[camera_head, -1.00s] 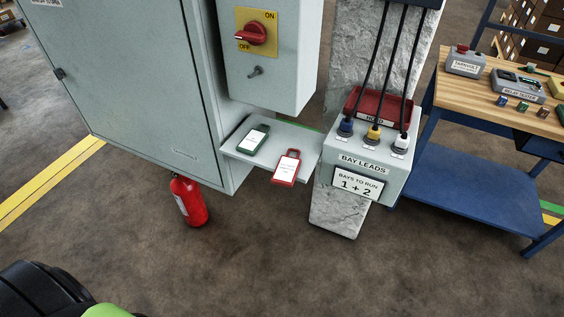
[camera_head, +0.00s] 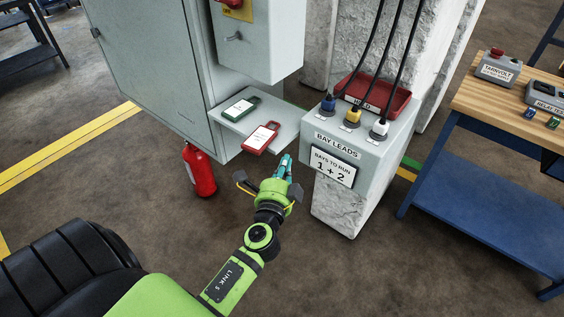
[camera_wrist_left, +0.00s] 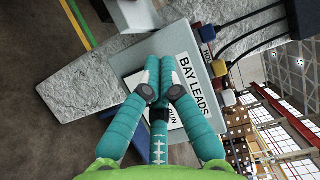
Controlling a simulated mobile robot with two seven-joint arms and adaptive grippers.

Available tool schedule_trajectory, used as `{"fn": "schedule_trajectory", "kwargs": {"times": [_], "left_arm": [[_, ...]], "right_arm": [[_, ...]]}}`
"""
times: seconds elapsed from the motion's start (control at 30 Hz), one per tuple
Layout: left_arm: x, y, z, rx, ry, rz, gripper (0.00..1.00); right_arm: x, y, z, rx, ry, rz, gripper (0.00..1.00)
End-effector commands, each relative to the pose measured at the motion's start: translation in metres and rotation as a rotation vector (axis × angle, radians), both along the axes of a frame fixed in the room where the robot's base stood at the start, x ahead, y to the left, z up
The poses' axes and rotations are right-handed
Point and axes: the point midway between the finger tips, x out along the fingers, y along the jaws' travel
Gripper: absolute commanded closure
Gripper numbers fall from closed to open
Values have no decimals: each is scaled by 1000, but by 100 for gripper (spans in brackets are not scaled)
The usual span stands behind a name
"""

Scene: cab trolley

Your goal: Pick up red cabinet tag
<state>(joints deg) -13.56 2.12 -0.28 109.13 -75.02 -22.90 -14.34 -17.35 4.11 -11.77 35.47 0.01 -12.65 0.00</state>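The red cabinet tag (camera_head: 261,137) has a white label and a red loop. It lies flat at the front edge of the grey shelf (camera_head: 226,127) below the switch box. My left gripper (camera_head: 284,163) is in front of the shelf, to the right of and below the tag in the head view, and apart from it. Its teal fingers are drawn together with nothing between them. In the left wrist view the fingers (camera_wrist_left: 160,92) appear in front of the grey bay leads box (camera_wrist_left: 135,63), and I cannot see the tag there. My right gripper is out of view.
A green tag (camera_head: 240,108) lies behind the red one on the shelf. The bay leads box (camera_head: 343,143), with a red tray (camera_head: 386,99) and plugged leads, stands to the right. A red fire extinguisher (camera_head: 200,171) stands below the cabinet. A workbench (camera_head: 474,108) is further right.

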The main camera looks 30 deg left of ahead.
Motion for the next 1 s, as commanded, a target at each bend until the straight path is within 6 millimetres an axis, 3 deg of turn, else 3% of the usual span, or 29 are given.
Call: {"fn": "schedule_trajectory", "kwargs": {"times": [0.4,0.6,1.0], "left_arm": [[77,30,2,-2,-1,0,100],[55,50,1,-2,2,-1,100],[47,58,-1,-5,1,-2,100]], "right_arm": [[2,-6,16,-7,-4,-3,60],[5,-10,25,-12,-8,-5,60],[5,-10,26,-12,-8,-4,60]]}}
